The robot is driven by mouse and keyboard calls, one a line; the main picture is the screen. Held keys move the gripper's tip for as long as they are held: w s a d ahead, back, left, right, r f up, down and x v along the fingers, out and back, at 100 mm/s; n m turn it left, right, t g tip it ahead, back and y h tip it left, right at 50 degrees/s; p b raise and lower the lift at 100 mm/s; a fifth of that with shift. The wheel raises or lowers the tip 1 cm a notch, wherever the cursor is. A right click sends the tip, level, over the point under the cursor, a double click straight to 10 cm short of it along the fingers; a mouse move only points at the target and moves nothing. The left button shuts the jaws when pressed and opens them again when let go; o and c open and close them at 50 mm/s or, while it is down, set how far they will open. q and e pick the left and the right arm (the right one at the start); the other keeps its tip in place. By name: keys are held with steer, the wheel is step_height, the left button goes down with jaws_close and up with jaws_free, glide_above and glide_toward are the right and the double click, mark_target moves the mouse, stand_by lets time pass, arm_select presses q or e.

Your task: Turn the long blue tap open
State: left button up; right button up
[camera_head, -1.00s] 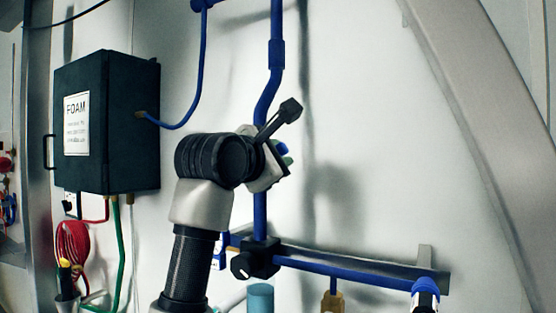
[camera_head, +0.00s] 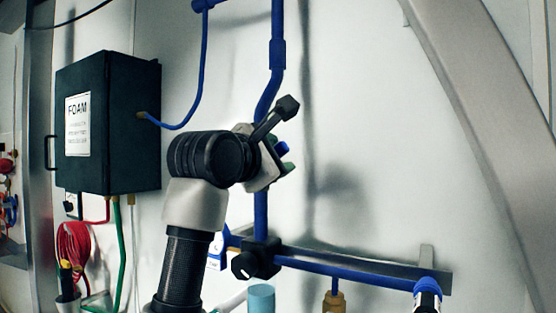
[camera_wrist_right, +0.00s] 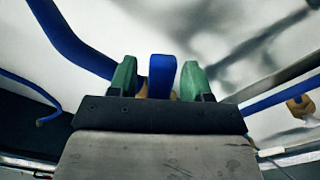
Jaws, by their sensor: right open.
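The long blue tap handle (camera_wrist_right: 162,76) stands between the two green fingers of my right gripper (camera_wrist_right: 159,80) in the right wrist view. The fingers are open, with a visible gap on each side of the handle. In the head view the right gripper (camera_head: 285,158) is beside the vertical blue pipe (camera_head: 261,212), and a small bit of the blue handle (camera_head: 282,148) shows there. My wrist and the gripper body hide most of the tap and its mount. My left gripper is not in view.
A dark box marked FOAM (camera_head: 108,125) hangs on the wall at left. Below my gripper are a black valve (camera_head: 256,260) and a horizontal blue pipe (camera_head: 350,274). A grey slanted beam (camera_head: 480,120) stands at right. The wall between pipe and beam is clear.

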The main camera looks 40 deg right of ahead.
steer(key=b+v, duration=0.3)
steer(key=v, duration=0.6)
steer(key=shift+a, duration=0.35)
steer(key=shift+s, duration=0.1)
